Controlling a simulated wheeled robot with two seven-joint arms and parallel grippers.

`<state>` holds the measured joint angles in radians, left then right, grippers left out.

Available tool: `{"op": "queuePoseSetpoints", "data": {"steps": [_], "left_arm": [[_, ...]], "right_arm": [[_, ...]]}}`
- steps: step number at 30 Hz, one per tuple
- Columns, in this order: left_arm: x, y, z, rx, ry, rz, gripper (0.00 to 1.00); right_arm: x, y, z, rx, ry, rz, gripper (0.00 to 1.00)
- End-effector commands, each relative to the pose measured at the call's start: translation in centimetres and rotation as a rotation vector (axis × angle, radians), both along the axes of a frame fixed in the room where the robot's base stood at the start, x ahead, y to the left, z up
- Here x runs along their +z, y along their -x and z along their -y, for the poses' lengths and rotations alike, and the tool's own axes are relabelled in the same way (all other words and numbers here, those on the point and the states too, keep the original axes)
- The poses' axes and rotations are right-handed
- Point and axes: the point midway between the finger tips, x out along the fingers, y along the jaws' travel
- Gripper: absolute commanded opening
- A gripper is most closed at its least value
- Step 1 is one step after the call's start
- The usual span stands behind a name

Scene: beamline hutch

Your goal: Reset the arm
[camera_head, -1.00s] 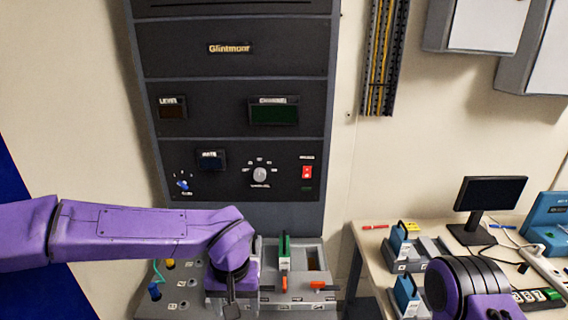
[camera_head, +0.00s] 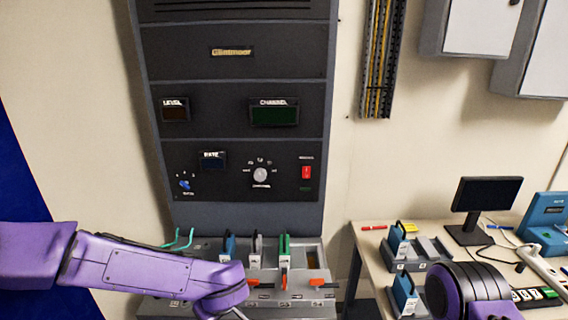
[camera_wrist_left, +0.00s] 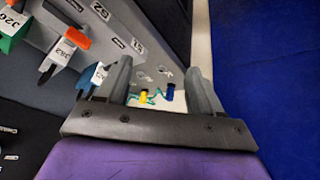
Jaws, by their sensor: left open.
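My left arm (camera_head: 140,265) reaches in from the left across the front of the rack's lower shelf; its gripper is mostly below the frame edge in the head view. In the left wrist view my left gripper (camera_wrist_left: 160,85) is open, with nothing between its fingers. Beyond the fingers show a yellow plug (camera_wrist_left: 144,97) and a blue plug (camera_wrist_left: 170,91) with a teal cable. My right arm (camera_head: 470,290) is folded at the lower right of the head view; its gripper is not visible.
The black rack (camera_head: 240,210) has knobs, displays and a red switch (camera_head: 306,172). On its shelf stand blue (camera_head: 228,246), grey (camera_head: 255,248) and green (camera_head: 284,248) modules, with orange levers. A bench at the right holds a monitor (camera_head: 487,194) and more blue modules (camera_head: 405,295).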

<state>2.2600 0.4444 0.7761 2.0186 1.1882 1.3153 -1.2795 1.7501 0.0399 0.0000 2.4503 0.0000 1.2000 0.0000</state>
Motion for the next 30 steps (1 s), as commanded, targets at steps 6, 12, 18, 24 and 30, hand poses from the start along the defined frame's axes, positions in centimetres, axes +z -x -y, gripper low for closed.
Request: {"op": "queuePoseSetpoints", "data": {"steps": [6,12,18,24,30], "left_arm": [[-17.1,5.7,-6.0,0.117,-0.039,0.230,0.66],[-29.2,17.6,-10.6,-0.033,0.003,0.102,0.66],[-34.2,25.8,-15.1,-0.182,-0.095,-0.100,0.66],[-34.8,27.2,-15.3,-0.193,-0.100,-0.133,0.66],[-34.8,27.1,-15.2,-0.191,-0.100,-0.131,0.66]], "right_arm": [[-4.8,0.0,0.0,0.000,0.000,0.000,0.43],[-9.0,0.0,0.0,0.000,0.000,0.000,0.43],[-11.6,0.0,0.0,0.000,0.000,0.000,0.43],[-11.7,0.0,0.0,0.000,0.000,0.000,0.43],[-11.7,0.0,0.0,0.000,0.000,0.000,0.43]]}}
